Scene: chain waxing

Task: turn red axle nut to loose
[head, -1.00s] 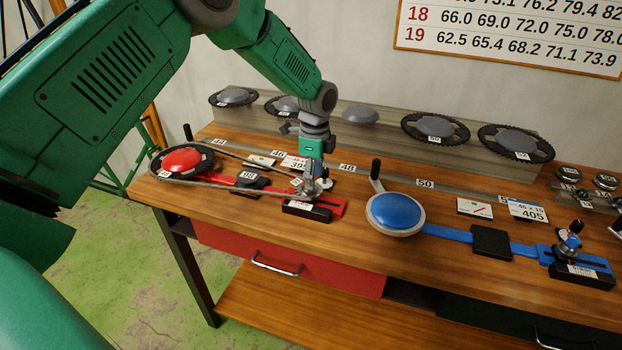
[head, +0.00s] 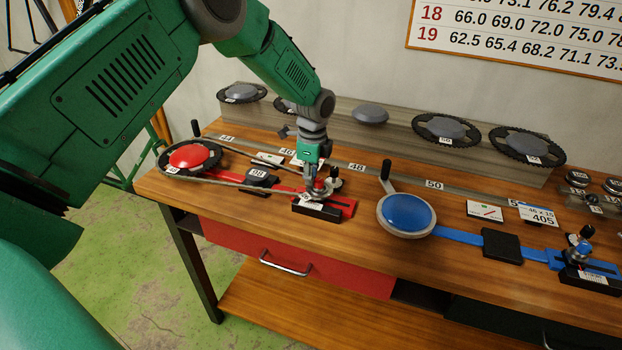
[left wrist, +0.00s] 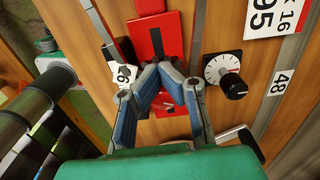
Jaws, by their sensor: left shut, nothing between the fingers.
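The red fixture is a red rail (head: 284,188) with a slotted red end plate (head: 348,205) on a black base (head: 316,212), near the bench's front edge. My left gripper (head: 317,194) points down at the rail's right end, with its fingers shut and empty. In the left wrist view the blue-grey fingers (left wrist: 160,72) meet over the slotted red plate (left wrist: 168,35). Red shows around the fingertips, but I cannot make out the axle nut clearly; the fingers cover that spot. I cannot tell whether they touch it. My right gripper is not in view.
A red hub (head: 192,156) with chainring and chain sits left on the rail. A dial with a black knob (left wrist: 234,84) stands beside the plate. A blue disc (head: 406,212) with a blue rail (head: 458,235) lies to the right. Chainrings line the grey back ledge (head: 392,135).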

